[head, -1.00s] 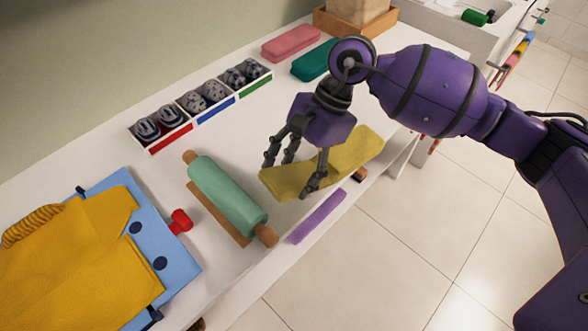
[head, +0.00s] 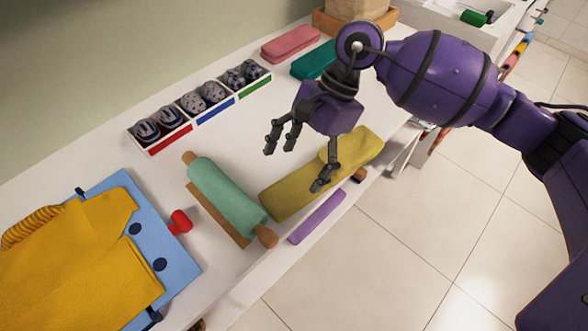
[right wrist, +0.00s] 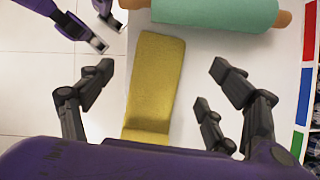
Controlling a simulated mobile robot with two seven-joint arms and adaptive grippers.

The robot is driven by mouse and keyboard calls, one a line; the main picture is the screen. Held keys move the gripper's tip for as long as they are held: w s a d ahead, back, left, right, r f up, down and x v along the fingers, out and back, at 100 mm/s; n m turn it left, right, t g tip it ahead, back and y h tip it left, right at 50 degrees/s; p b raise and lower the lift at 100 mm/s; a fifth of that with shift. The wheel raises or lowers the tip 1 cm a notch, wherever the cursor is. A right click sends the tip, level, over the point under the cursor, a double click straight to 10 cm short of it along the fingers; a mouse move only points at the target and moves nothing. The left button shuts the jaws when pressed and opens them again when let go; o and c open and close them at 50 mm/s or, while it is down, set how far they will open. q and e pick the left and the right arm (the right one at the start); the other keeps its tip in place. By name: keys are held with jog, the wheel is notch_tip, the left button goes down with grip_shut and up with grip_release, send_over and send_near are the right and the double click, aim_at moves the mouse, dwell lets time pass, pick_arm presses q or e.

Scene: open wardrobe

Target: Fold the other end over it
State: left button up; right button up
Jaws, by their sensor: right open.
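A mustard-yellow cloth (head: 285,194) lies as a long strip on the white surface, right of the rolling pin. A raised upper layer shows at its far right part, while the end nearer the rolling pin lies flat. In the right wrist view the cloth (right wrist: 155,80) runs between my fingers, with a step across its lower part. My right gripper (head: 298,167) is open above the cloth, its fingers spread and holding nothing. One finger overlaps the cloth in the head view; I cannot tell whether it touches. In the right wrist view, purple and dark parts, perhaps my left gripper, show at top left.
A green rolling pin (head: 226,195) lies on a brown board beside the cloth. A purple strip (head: 317,216) lies along the front edge. Boxes of rolled socks (head: 203,97) stand behind. A yellow garment (head: 80,250) lies on a blue board at left. White surface is clear behind the cloth.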

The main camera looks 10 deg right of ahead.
jog(key=v, duration=0.9)
jog(key=shift+r, duration=0.2)
jog(key=shift+d, duration=0.1)
